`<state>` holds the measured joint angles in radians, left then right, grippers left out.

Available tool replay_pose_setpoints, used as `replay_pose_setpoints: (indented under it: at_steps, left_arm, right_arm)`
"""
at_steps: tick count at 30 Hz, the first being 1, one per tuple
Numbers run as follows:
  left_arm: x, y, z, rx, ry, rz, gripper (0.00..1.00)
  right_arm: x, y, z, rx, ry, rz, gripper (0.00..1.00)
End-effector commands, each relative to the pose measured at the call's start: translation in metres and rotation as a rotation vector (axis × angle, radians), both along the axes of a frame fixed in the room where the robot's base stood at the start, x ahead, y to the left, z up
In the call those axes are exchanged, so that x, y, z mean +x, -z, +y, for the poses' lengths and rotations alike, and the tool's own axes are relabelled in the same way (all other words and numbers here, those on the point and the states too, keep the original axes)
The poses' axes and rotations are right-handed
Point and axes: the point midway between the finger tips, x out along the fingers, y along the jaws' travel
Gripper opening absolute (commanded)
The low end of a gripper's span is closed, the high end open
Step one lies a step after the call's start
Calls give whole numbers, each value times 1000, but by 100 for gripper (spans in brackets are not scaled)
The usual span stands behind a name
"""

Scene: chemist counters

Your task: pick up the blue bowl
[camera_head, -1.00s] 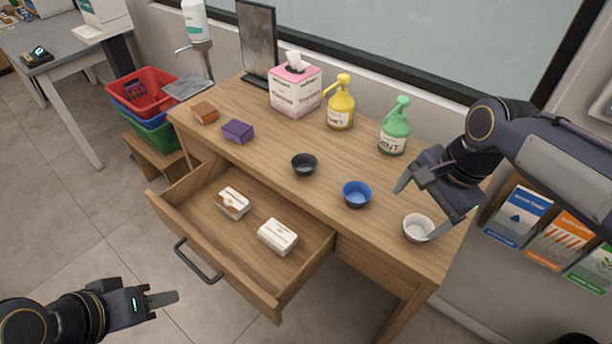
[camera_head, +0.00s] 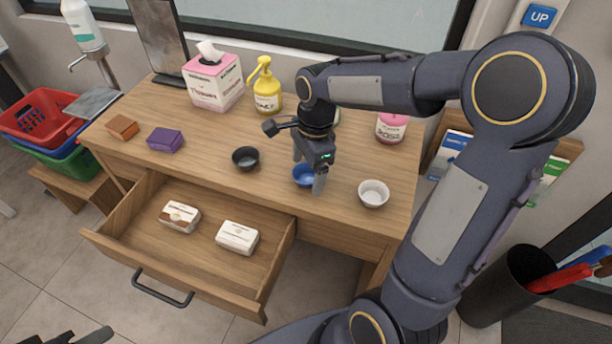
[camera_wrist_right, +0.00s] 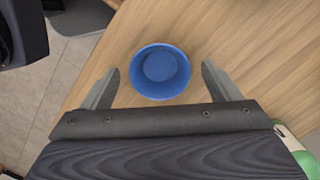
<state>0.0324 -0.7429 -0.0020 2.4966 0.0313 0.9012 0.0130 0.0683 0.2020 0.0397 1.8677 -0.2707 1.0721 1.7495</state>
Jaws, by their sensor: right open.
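The blue bowl (camera_head: 303,175) stands upright on the wooden counter, partly hidden by my right gripper in the head view. In the right wrist view the blue bowl (camera_wrist_right: 160,72) shows whole. My right gripper (camera_head: 308,178) points down above it, jaws open and empty. In the wrist view its two fingertips (camera_wrist_right: 160,78) lie on either side of the bowl, apart from it. My left gripper (camera_head: 85,338) shows only in part at the bottom left edge, and its jaws cannot be made out.
A black bowl (camera_head: 245,158) stands left of the blue bowl, a white bowl (camera_head: 373,193) right. Behind are a yellow pump bottle (camera_head: 267,92) and a pink tissue box (camera_head: 213,82). An open drawer (camera_head: 187,265) holds two small packages.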

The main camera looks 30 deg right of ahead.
Motion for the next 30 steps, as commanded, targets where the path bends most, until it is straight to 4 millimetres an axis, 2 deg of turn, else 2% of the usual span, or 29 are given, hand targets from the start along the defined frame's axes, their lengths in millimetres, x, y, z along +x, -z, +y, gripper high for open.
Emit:
replay_pose_setpoints:
  at_steps: [7, 15, 18, 26, 30]
  left_arm:
    - [0, 0, 0, 0, 0, 0, 36]
    - [0, 0, 0, 0, 0, 0, 36]
    - [0, 0, 0, 0, 0, 0, 36]
    - [0, 0, 0, 0, 0, 0, 36]
    - [0, -1, 0, 0, 0, 0, 36]
  right_arm:
    - [0, 1, 0, 0, -1, -1, 81]
    - [0, 1, 0, 0, -1, -1, 46]
    - [0, 1, 0, 0, -1, -1, 36]
    - [0, -1, 0, 0, -1, -2, 35]
    - [1, -10, 0, 0, -1, -4, 35]
